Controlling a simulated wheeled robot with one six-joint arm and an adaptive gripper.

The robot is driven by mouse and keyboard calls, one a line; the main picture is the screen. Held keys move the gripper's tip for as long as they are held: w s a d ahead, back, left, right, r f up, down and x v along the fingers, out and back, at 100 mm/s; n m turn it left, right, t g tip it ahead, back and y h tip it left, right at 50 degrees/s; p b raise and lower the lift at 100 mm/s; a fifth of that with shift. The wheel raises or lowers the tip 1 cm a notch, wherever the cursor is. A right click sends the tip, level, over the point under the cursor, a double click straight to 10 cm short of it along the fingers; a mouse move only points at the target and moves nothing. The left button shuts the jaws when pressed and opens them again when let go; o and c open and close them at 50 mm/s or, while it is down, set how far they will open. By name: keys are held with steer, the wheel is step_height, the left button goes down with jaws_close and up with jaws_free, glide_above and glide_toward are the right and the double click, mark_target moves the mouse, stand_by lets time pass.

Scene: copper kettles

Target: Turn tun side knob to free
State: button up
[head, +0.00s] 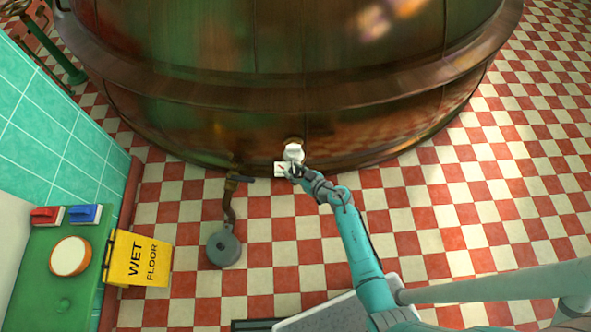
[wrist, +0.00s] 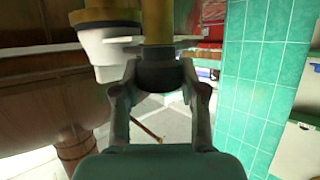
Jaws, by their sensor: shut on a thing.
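The big copper tun (head: 215,125) fills the top of the head view; its brown side also shows at the left of the wrist view (wrist: 35,110). A white fitting (head: 293,151) sticks out low on its front, with a small white marked plate (head: 281,169) beside it. My gripper (head: 296,172) is at this plate, hiding part of it. In the wrist view my gripper (wrist: 158,78) is shut on the side knob, a dark round end (wrist: 158,74) below a yellow stem (wrist: 157,25). The knob's setting cannot be read.
A pipe with a round grey end (head: 224,248) stands left of my arm. Checkered floor (head: 470,210) on the right is clear.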

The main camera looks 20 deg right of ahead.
steer(key=n+g+y, duration=0.3)
steer(key=n+y, duration=0.2)
steer(key=shift+w+d+r+n+g, duration=0.1)
steer(key=shift+w+d+n+g, duration=0.05)
steer(key=shift+n+g, duration=0.2)
steer(key=shift+n+g+y, duration=1.1)
steer(key=shift+n+g, duration=0.65)
steer(key=shift+g, duration=0.3)
steer(key=o, duration=1.2)
steer(key=shift+c, duration=0.2)
steer(key=v, duration=1.2)
